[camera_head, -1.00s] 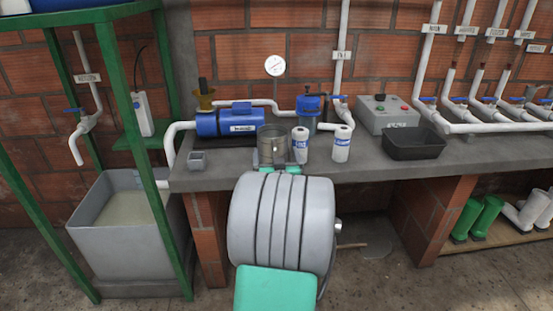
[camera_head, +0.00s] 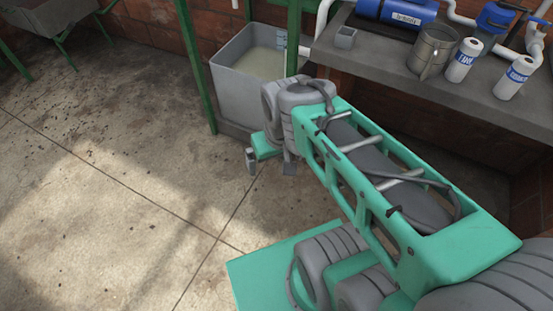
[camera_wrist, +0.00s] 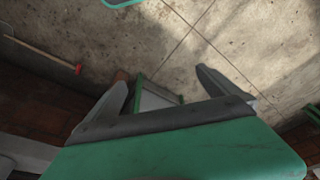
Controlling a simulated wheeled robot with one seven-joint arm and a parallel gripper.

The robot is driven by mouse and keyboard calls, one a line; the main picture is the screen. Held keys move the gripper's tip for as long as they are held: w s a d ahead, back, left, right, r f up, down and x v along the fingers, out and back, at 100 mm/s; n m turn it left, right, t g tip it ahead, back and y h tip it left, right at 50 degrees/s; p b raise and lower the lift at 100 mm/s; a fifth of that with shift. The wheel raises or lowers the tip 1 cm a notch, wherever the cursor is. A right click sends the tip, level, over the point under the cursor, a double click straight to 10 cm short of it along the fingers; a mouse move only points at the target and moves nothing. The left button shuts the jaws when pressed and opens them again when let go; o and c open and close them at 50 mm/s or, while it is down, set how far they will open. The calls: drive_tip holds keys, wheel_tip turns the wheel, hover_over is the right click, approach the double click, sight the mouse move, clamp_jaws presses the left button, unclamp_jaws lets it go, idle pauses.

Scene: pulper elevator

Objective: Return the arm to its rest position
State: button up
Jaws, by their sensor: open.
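My arm (camera_head: 375,180), green and grey, stretches across the head view from the lower right toward the upper middle. My gripper (camera_head: 269,170) is at its far end, pointing downward above the concrete floor, in front of the grey tank. Its two fingers stand apart with nothing visible between them. In the wrist view my gripper (camera_wrist: 163,80) also shows its two grey fingers spread wide and empty, with floor beyond. The lower arm joints are cut off at the right and bottom edges of the head view.
The grey tank (camera_head: 232,85) stands close behind my gripper, beside a green post (camera_head: 196,60). The bench (camera_head: 400,85) at the upper right holds a metal jug (camera_head: 430,52), two white bottles and a blue pump (camera_head: 398,10). The floor (camera_head: 100,190) at the left is clear.

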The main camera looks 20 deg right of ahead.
drive_tip(key=w+p+v, duration=0.2)
drive_tip(key=p+v, duration=1)
drive_tip(key=v, duration=0.1)
drive_tip(key=shift+w+r+p, duration=0.2)
drive_tip(key=shift+r+p, duration=0.2)
drive_tip(key=shift+r, duration=0.2)
drive_tip(key=shift+d, duration=0.1)
